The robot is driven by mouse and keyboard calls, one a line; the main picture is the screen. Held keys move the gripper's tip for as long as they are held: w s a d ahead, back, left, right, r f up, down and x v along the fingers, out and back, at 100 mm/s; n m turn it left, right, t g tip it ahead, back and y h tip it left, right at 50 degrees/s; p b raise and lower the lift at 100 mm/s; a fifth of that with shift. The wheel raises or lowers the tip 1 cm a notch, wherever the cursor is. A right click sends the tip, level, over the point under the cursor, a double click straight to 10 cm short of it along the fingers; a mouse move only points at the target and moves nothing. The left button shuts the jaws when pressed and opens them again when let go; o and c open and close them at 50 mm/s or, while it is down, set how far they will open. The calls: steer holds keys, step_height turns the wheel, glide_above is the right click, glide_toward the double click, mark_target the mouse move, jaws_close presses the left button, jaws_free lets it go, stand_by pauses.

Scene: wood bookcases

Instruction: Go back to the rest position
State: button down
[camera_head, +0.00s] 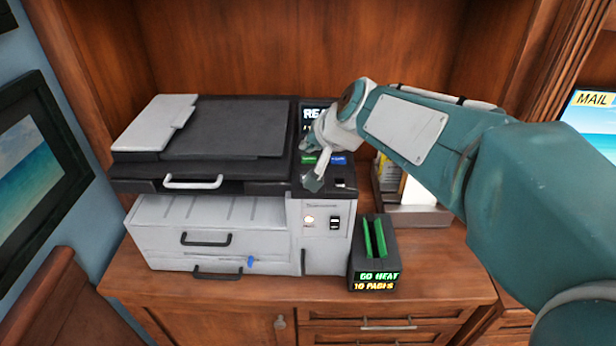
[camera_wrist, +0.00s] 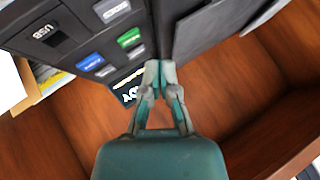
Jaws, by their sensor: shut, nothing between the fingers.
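My teal arm reaches in from the right in the head view. My gripper (camera_head: 314,180) hangs over the control panel at the right end of a grey and black printer (camera_head: 215,225). In the wrist view my gripper (camera_wrist: 159,68) is shut, with its fingertips together and nothing between them. The tips are close to the black panel (camera_wrist: 85,30) with green, blue and grey buttons; I cannot tell whether they touch it. A small screen (camera_wrist: 126,90) on the panel is partly hidden by my gripper.
A small black device (camera_head: 373,255) with green slabs and a lit display stands right of the printer on the wooden cabinet (camera_head: 240,290). A paper tray (camera_head: 420,216) stands behind my arm. Bookcase walls (camera_head: 220,45) close in the back. A "MAIL" screen (camera_head: 592,115) is at far right.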

steer(key=s+d+f+h, duration=0.1)
steer(key=s+d, duration=0.3)
steer(key=s, duration=0.4)
steer(key=s+d+f+n+g+h, duration=0.1)
steer(key=s+d+f+h, duration=0.1)
steer(key=s+d, duration=0.3)
steer(key=s+d+f+n+g+h, duration=0.1)
steer(key=s+d, duration=0.4)
steer(key=s, duration=0.7)
step_height(320, 180, down, 2)
steer(key=shift+d+f+h, duration=0.15)
steer(key=shift+d+h, duration=0.05)
steer(key=shift+h, duration=0.4)
